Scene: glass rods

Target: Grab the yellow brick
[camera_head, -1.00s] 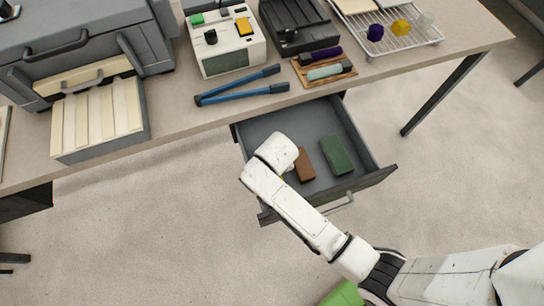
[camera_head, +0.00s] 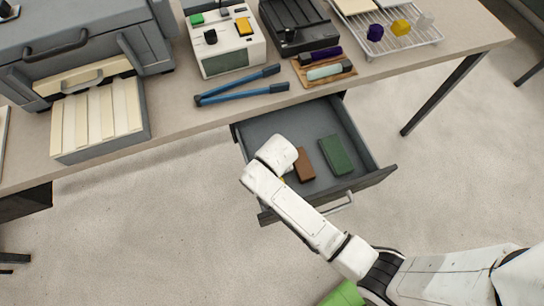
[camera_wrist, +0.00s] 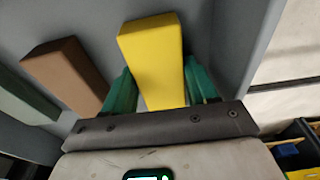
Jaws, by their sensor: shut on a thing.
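The yellow brick (camera_wrist: 154,58) is in the open drawer (camera_head: 262,128), between the green fingers of my gripper (camera_wrist: 163,92) in the wrist view. My gripper is shut on it, with a finger at each side. In the head view my white arm reaches down into the drawer and hides my gripper and nearly all of the yellow brick; only a sliver of yellow shows beside the arm. I cannot tell whether the brick touches the drawer floor.
A brown brick (camera_head: 303,165) lies close beside the yellow one, and a green brick (camera_head: 336,154) lies farther right in the drawer. The drawer walls stand close around my gripper.

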